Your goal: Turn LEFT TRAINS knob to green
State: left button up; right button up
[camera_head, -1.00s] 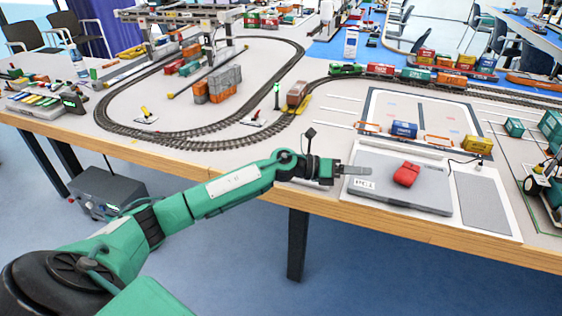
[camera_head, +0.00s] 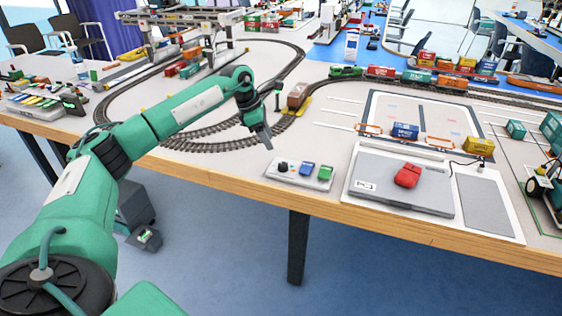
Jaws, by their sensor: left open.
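My left arm reaches in from the left, and its left gripper (camera_head: 266,142) points down over the track's near right bend, above and left of a small white control panel (camera_head: 297,178). It is open and nothing shows between its fingers. The panel lies near the table's front edge and bears a dark round knob (camera_head: 283,167) on its left, a blue piece (camera_head: 306,170) and a green piece (camera_head: 325,173). Its lettering is too small to read, so I cannot tell if this is the LEFT TRAINS knob or which way it points. My right gripper is out of view.
A brown wagon (camera_head: 298,95) stands on the track behind the gripper. Another panel with coloured keys (camera_head: 38,104) is at the far left.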

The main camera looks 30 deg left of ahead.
aim_at(283, 164)
pick_arm(q)
jog(key=x, duration=1)
jog(key=shift+w+d+f, duration=0.15)
jog(key=shift+f, duration=0.1)
jog(key=c, duration=1)
